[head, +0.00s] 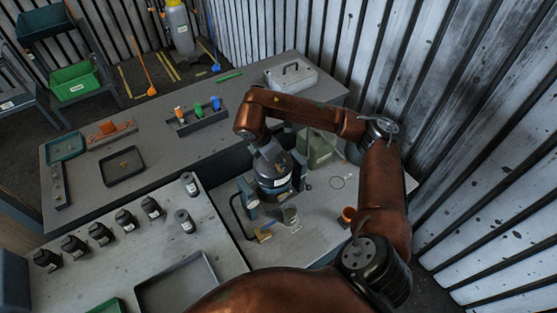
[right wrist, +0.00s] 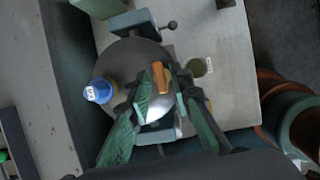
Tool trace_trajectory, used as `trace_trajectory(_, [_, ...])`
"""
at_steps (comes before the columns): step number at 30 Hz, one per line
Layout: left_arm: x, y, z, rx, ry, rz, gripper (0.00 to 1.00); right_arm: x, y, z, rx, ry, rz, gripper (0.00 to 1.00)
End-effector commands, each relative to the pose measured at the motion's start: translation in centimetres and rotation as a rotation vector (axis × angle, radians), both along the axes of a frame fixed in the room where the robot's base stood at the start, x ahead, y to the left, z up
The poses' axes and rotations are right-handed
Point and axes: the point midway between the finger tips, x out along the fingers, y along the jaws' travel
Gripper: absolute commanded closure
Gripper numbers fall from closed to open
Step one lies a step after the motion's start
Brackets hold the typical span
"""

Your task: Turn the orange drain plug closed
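In the right wrist view, the orange drain plug's handle (right wrist: 161,77) shows as a small bar in front of the round grey blower housing (right wrist: 122,60). My right gripper (right wrist: 166,92) has its green fingers spread, with a gap between the tips. The orange handle lies at the tips, close to the left finger; I cannot tell whether they touch. In the head view, my right arm reaches over from the right and its wrist hides the plug and most of the housing. My left gripper is not in view.
A blue-grey clamp (right wrist: 135,22) stands at the housing's edge. A blue labelled cap (right wrist: 100,92) is left of the fingers. In the head view, a grey case (head: 291,77) and a rack of coloured parts (head: 197,119) stand behind. Several black bottles (head: 101,234) stand on the left bench.

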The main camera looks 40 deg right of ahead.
Motion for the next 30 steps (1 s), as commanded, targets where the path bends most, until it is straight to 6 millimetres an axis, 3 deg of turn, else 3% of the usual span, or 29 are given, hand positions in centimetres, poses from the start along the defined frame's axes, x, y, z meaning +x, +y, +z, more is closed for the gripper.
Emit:
trace_trajectory(14, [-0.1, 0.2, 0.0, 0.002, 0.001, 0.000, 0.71, 0.1, 0.3, 0.8, -0.001, -0.002, 0.002, 0.74])
trace_trajectory(30, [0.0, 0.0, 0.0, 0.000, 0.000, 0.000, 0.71, 0.1, 3.3, 8.3, -0.001, -0.004, 0.001, 0.74])
